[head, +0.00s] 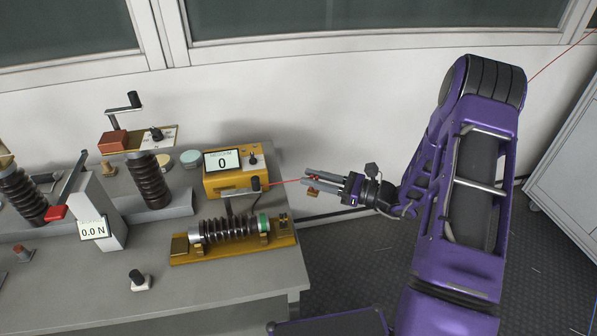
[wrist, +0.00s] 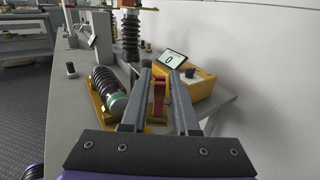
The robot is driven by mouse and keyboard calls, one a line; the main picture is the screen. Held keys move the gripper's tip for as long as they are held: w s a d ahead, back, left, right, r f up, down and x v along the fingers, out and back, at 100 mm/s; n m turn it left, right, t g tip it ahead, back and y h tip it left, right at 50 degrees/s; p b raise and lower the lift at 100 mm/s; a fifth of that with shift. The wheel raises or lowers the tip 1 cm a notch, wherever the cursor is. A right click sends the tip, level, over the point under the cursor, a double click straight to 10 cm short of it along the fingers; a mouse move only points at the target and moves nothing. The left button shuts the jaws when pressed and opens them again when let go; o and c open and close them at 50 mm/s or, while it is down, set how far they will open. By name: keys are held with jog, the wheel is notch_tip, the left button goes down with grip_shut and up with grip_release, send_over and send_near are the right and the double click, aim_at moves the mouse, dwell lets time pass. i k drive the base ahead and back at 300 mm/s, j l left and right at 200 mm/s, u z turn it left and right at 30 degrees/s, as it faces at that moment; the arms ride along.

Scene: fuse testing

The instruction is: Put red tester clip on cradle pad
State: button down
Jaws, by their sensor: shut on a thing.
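My gripper (head: 305,177) is shut on the red tester clip (wrist: 158,92), which sits between the two fingers in the wrist view. In the head view the fingers and a copper-coloured part under them hide most of the clip. A thin red lead runs from the clip to the yellow tester (head: 236,182), whose screen reads 0. The gold cradle (head: 201,258) holds a dark ribbed fuse (head: 228,229) with a green band at its right end. Its pads are at the left end (head: 180,246) and right end (head: 284,226). My gripper is above and right of the cradle, apart from it.
The grey bench (head: 225,287) ends just right of the cradle, and my gripper is out past that edge. A ribbed insulator (head: 150,182) and a force gauge (head: 93,229) stand to the left.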

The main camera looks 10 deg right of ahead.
aim_at(179, 245)
jog(key=j+z, duration=0.1)
jog(key=j, duration=0.35)
jog(key=k+j, duration=0.15)
jog(key=j, duration=0.25)
jog(key=k+j+z, duration=0.15)
jog(key=j, duration=0.3)
jog(key=j+z, duration=0.1)
jog(key=j, duration=0.35)
jog(key=k+j, duration=0.15)
jog(key=j, duration=0.25)
jog(key=k+j+z, duration=0.15)
jog(key=j, duration=0.25)
